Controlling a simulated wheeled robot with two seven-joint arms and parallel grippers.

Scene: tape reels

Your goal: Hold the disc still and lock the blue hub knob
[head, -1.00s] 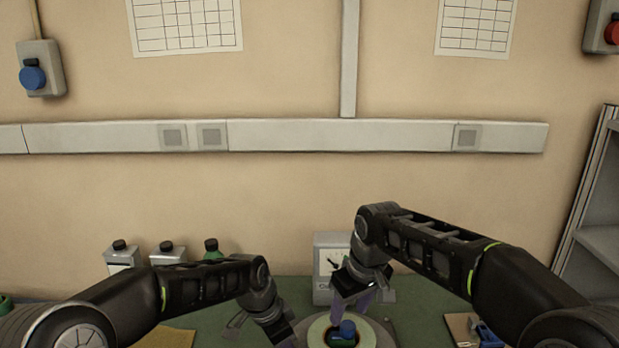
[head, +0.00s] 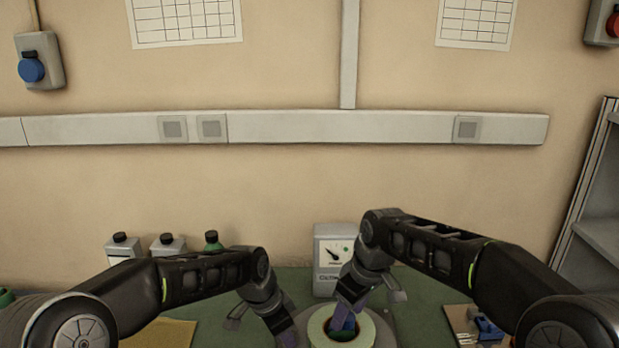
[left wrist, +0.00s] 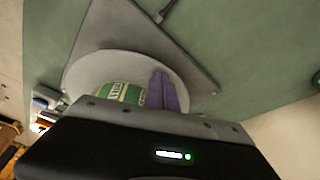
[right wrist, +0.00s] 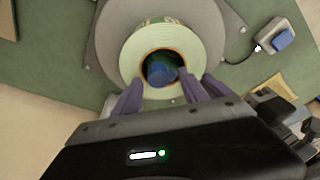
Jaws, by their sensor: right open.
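The blue hub knob (right wrist: 160,74) sits inside the dark core of a cream tape roll (right wrist: 133,55) on the round grey disc (right wrist: 205,20). My right gripper (right wrist: 170,97) is open, with its purple fingers on either side of the near part of the roll in the right wrist view. In the head view, my right gripper (head: 345,318) is over the roll and partly hides the knob. My left gripper (left wrist: 164,88) has its purple fingers together over the disc (left wrist: 85,68), beside the roll's green label (left wrist: 122,92). Contact with the disc cannot be told.
A meter box (head: 332,255) stands behind the disc. Several bottles (head: 168,243) stand at the back left. A yellow sheet (head: 160,334) lies at front left. A tray with a blue item (head: 487,327) is at the right. A box with a blue button (right wrist: 282,38) has a cable.

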